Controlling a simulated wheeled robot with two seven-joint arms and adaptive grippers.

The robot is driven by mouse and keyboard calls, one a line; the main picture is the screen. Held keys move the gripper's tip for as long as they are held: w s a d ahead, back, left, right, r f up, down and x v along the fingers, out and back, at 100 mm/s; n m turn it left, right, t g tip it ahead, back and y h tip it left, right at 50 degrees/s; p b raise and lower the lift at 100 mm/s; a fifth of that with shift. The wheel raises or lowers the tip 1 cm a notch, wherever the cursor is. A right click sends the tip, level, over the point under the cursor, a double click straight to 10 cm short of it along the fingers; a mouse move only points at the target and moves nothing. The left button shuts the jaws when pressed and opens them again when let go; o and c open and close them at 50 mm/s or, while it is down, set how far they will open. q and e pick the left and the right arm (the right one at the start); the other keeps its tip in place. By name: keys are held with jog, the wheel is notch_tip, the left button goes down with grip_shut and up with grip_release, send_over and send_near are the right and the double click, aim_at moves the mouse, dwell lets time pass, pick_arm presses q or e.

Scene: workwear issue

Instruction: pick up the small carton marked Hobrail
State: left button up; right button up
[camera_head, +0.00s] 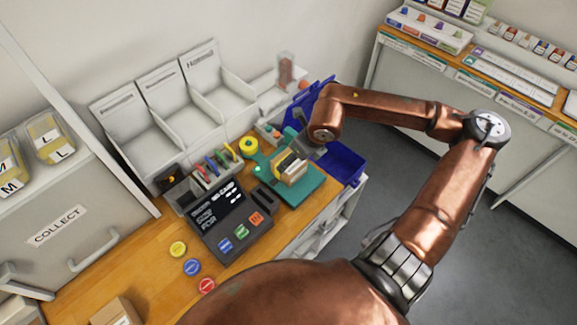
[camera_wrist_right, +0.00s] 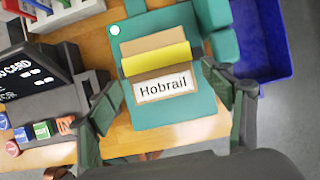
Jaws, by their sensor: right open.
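The small carton marked Hobrail (camera_wrist_right: 163,90) is tan with a yellow band and a white label facing my right wrist camera. It rests on a teal board (camera_wrist_right: 145,117). In the right wrist view my right gripper (camera_wrist_right: 160,82) is open, one dark finger on each side of the carton. The left finger looks apart from it; whether the right one touches cannot be told. My left gripper is not in view.
A card machine (camera_head: 228,220) stands left of the teal board. A blue bin (camera_head: 343,162) is at its right, by the counter edge. White compartments (camera_head: 160,92) stand behind. Coloured discs (camera_head: 191,267) and another carton (camera_head: 116,313) lie on the wooden counter in front.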

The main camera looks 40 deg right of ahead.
jog(key=x, duration=0.6)
jog(key=shift+w+r, duration=0.1)
jog(key=shift+c, duration=0.3)
jog(key=c, duration=1.2)
jog(key=shift+r, duration=0.1)
